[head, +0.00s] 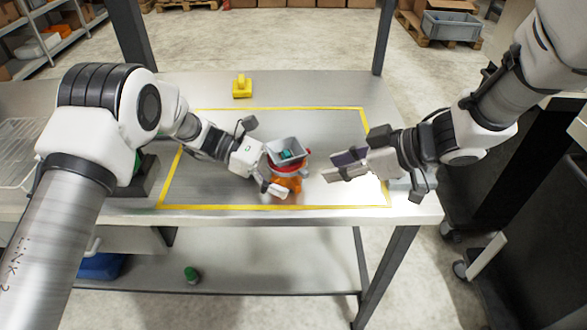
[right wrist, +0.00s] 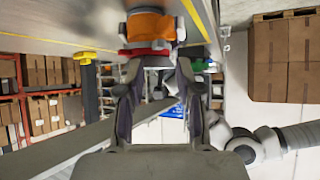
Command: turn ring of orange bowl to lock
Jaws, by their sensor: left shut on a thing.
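The orange bowl (head: 290,186) is upright inside the yellow outline on the metal table. A red ring (head: 304,162) sits around its top, under a grey square hopper (head: 285,146) with teal pieces in it. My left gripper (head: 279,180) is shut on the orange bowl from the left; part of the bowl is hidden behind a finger. My right gripper (head: 328,167) is open and empty, a little right of the bowl. In the right wrist view the orange bowl (right wrist: 150,26) and red ring (right wrist: 148,51) appear upside down, just beyond the open fingertips.
A yellow knobbed block (head: 242,88) stands at the table's back. A green-topped item (head: 191,274) is on the lower shelf. A wire basket (head: 18,152) is at the far left. The outlined area right of the bowl, behind my right gripper, is clear.

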